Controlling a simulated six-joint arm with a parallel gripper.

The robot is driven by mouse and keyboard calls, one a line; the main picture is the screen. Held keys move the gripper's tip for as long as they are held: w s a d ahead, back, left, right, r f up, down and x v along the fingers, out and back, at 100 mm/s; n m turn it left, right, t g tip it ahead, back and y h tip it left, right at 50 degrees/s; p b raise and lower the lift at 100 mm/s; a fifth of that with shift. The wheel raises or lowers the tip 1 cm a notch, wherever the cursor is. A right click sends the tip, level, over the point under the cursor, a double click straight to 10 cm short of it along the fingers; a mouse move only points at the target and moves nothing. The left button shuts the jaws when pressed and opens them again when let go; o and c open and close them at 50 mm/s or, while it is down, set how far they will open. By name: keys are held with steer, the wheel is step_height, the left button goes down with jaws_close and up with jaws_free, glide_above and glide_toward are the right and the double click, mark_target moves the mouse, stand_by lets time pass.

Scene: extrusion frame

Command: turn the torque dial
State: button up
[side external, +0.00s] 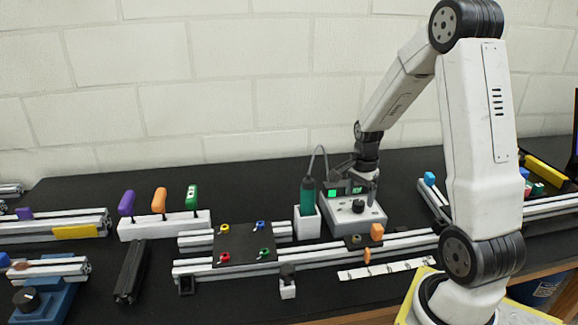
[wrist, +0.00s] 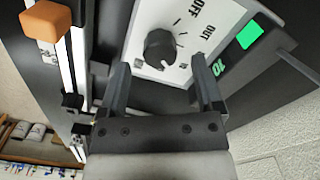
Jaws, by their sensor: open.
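The torque dial (wrist: 160,48) is a black round knob with a pale pointer mark. It sits on the white panel of a grey control box (side external: 340,217), among tick marks and the printed words OFF and OUT. The dial also shows in the side view (side external: 358,206). A green square light (wrist: 250,35) and a dark display with green digits (wrist: 315,68) are beside the panel. My gripper (wrist: 162,65) is open and empty, its fingers to either side just short of the dial in the picture. In the side view my gripper (side external: 362,184) is over the box; its contact cannot be told.
A green screwdriver (side external: 307,192) with a cable stands in a white holder left of the box. An orange block (side external: 377,231) is on the aluminium rails in front. A dark plate (side external: 244,246) with coloured knobs lies further left. The wall is behind.

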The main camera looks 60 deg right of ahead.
steer(key=shift+f, duration=1.5)
jaws_close()
